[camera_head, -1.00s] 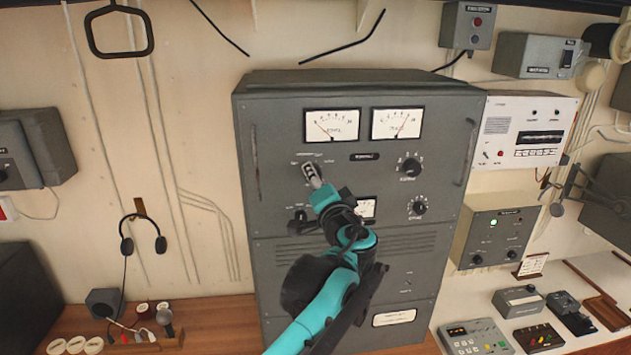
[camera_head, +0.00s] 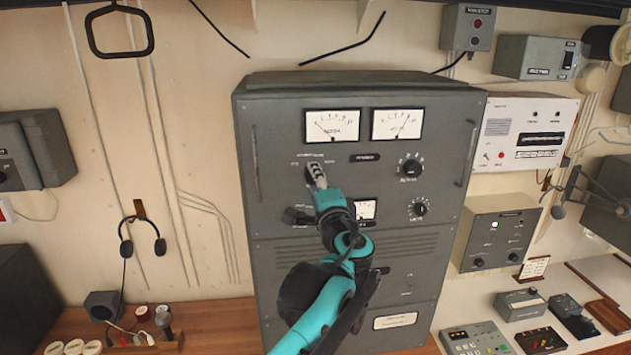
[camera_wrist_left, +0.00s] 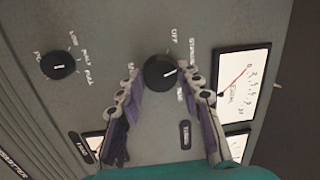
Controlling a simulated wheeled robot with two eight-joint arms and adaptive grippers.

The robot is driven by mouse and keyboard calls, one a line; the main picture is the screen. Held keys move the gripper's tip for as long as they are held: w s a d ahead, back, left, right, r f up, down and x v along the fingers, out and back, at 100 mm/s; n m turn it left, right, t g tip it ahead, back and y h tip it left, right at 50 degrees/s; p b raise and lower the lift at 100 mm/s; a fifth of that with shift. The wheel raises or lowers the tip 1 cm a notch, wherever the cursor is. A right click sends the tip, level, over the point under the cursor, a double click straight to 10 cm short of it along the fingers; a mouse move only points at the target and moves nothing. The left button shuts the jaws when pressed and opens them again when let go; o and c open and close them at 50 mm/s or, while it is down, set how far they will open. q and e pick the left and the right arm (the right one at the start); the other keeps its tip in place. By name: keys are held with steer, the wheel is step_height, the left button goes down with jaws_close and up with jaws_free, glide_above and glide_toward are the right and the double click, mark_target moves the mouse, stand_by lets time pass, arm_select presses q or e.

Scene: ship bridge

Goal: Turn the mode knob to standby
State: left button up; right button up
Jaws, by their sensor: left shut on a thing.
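The mode knob (camera_wrist_left: 157,73) is a round black knob on the grey cabinet's front panel, with printed labels around it, including OFF and STANDBY. In the left wrist view its white mark points right and slightly up, near the end of the STANDBY lettering; I cannot tell if it lines up exactly. My left gripper (camera_head: 316,174) is at the upper left of the panel, and in the left wrist view its fingers (camera_wrist_left: 163,82) sit on both sides of the knob, shut on it. In the head view the fingers hide most of the knob. My right gripper is out of view.
The grey cabinet (camera_head: 278,105) has two meters (camera_head: 332,126) above the knob. A second black knob (camera_wrist_left: 58,65) with LOW, HALF and FULL labels is close by. More knobs (camera_head: 412,168) are on the right. Handles (camera_head: 255,165) run along both panel sides.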

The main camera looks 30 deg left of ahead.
arm_select(q)
steer(key=o, duration=1.2)
steer(key=shift+c, duration=0.2)
steer(key=shift+d, duration=0.1)
steer(key=v, duration=1.2)
steer(key=shift+f, duration=0.1)
